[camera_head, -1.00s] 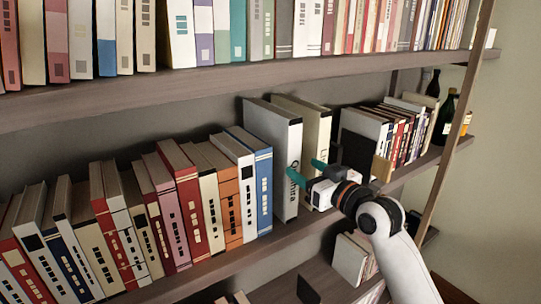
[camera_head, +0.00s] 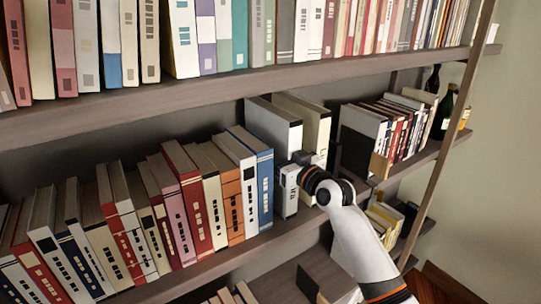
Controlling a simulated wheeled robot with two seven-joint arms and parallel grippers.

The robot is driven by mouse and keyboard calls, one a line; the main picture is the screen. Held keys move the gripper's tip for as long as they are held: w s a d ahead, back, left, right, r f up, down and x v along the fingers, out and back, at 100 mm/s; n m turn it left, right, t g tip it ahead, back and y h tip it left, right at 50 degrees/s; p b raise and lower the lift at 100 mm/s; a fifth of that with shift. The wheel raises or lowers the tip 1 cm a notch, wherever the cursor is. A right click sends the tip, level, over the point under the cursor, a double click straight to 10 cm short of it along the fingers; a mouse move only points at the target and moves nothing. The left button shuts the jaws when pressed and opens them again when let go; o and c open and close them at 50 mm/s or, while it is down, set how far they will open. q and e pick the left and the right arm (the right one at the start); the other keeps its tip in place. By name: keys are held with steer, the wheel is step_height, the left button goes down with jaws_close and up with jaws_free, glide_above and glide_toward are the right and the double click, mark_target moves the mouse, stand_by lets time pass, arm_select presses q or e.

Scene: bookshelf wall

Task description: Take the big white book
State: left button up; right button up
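A big white book (camera_head: 292,139) stands upright on the middle shelf, right of a blue-and-white book. A similarly tall cream book (camera_head: 318,124) stands just to its right. My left gripper is not in view.
A tight row of books (camera_head: 140,220) fills the shelf to the left. Right of the tall books are a dark bookend (camera_head: 352,153), smaller books (camera_head: 392,125) and bottles (camera_head: 445,115). The upper shelf board (camera_head: 200,93) runs above the tall books.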

jaws_close()
stand_by(1.3)
steer(key=shift+r, duration=0.5)
steer(key=shift+f, duration=0.1)
